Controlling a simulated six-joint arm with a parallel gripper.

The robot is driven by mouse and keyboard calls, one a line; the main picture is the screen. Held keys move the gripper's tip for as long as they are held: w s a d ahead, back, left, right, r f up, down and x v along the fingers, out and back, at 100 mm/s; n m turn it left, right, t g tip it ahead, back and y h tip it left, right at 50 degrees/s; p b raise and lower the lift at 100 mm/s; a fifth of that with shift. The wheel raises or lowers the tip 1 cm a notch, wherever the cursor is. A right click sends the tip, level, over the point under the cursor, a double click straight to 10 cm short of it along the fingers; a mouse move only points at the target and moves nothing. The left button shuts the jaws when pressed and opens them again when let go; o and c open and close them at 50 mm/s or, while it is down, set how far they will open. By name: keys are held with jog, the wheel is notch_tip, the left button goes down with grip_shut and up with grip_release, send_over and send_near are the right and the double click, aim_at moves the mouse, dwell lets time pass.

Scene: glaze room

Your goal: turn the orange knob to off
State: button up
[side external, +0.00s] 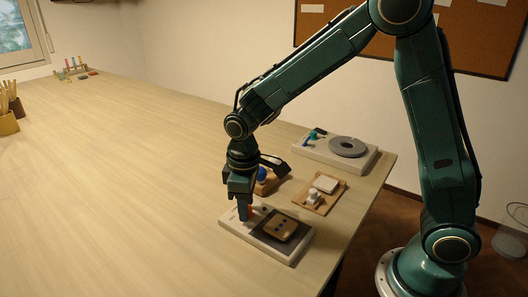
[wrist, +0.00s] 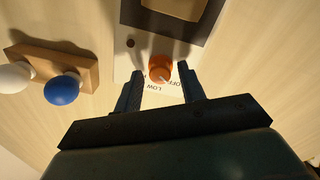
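Which label the knob points to I cannot tell. My gripper (wrist: 160,82) is open, with one finger on each side of the knob and a gap showing on both sides. In the side external view my gripper (side external: 243,212) points down over the left part of the white panel (side external: 238,232), and the knob is mostly hidden by the fingers.
The panel also carries a dark plate with a tan block (side external: 280,227). A wooden stand with a blue ball (wrist: 62,89) and a white ball (wrist: 14,77) is close by. A board with white parts (side external: 321,192) and a device with a grey disc (side external: 347,147) stand behind.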

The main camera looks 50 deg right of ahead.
aim_at(251, 209)
jog(key=shift+o, duration=0.2)
jog(key=shift+r, duration=0.1)
notch_tip(251, 209, up, 14)
jog(key=shift+s+a+f, duration=0.15)
jog(key=shift+a+f, duration=0.05)
dwell(0.6)
jog(key=shift+s, duration=0.1)
jog(key=s+d+r+m+t, duration=0.1)
jog(key=s+d, duration=0.3)
jog(key=s, duration=0.6)
jog(key=s+d+r+m+t, duration=0.1)
jog(key=s+d+m+t, duration=0.2)
jog(key=s, duration=0.7)
jog(key=shift+d+r+m+t, duration=0.25)
jog(key=shift+d+m+t, duration=0.1)
jog(key=shift+m+t, duration=0.4)
jog(key=shift+s, duration=0.1)
